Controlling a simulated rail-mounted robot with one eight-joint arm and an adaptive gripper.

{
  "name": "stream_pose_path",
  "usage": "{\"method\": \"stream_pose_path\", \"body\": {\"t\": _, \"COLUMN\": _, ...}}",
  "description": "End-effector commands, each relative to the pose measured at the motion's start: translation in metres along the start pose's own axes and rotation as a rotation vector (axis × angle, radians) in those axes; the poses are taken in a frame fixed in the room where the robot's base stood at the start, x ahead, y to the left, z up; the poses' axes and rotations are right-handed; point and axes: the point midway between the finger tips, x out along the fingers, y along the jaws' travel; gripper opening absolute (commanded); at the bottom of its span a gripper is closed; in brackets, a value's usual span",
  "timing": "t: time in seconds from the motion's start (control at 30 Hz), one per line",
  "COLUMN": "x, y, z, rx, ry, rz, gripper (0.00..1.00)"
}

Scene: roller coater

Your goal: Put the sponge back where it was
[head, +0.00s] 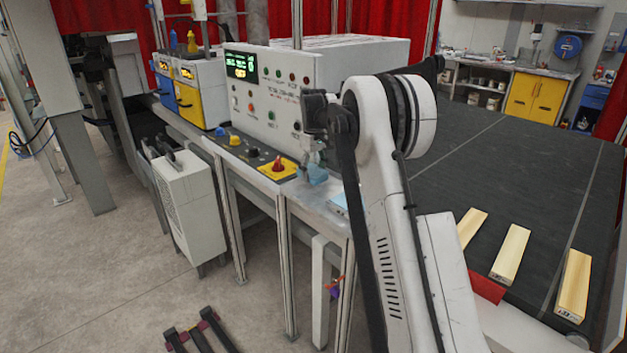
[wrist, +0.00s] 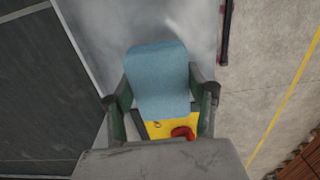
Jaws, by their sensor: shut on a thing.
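The light blue sponge (wrist: 158,80) is between the two fingers of my gripper (wrist: 160,103) in the wrist view. The gripper is shut on it. In the head view the sponge (head: 318,176) shows as a small blue patch under my gripper (head: 312,165), over the grey metal ledge (head: 318,198) in front of the control panel. I cannot tell the gap between sponge and ledge. My arm covers part of the ledge's right end.
A red knob on a yellow plate (head: 278,168) stands close left of my gripper; it also shows in the wrist view (wrist: 183,132). The control panel (head: 268,95) rises behind. A pale blue flat item (head: 338,205) lies partly hidden on the ledge. Wooden blocks (head: 511,252) lie on the dark belt (head: 500,170).

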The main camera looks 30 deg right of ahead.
Motion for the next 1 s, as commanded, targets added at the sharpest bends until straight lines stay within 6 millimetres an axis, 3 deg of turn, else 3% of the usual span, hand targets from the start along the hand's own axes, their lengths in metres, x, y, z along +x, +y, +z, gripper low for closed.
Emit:
{"method": "stream_pose_path", "body": {"t": 0.2, "x": 0.028, "y": 0.0, "z": 0.0, "rx": 0.0, "ry": 0.0, "rz": 0.0, "gripper": 0.34}}
{"method": "stream_pose_path", "body": {"t": 0.63, "x": 0.036, "y": 0.0, "z": 0.0, "rx": 0.0, "ry": 0.0, "rz": 0.0, "gripper": 0.34}}
{"method": "stream_pose_path", "body": {"t": 0.67, "x": 0.035, "y": 0.0, "z": 0.0, "rx": 0.0, "ry": 0.0, "rz": 0.0, "gripper": 0.54}}
{"method": "stream_pose_path", "body": {"t": 0.77, "x": 0.034, "y": 0.0, "z": 0.0, "rx": 0.0, "ry": 0.0, "rz": 0.0, "gripper": 0.67}}
{"method": "stream_pose_path", "body": {"t": 1.0, "x": 0.034, "y": 0.0, "z": 0.0, "rx": 0.0, "ry": 0.0, "rz": 0.0, "gripper": 0.69}}
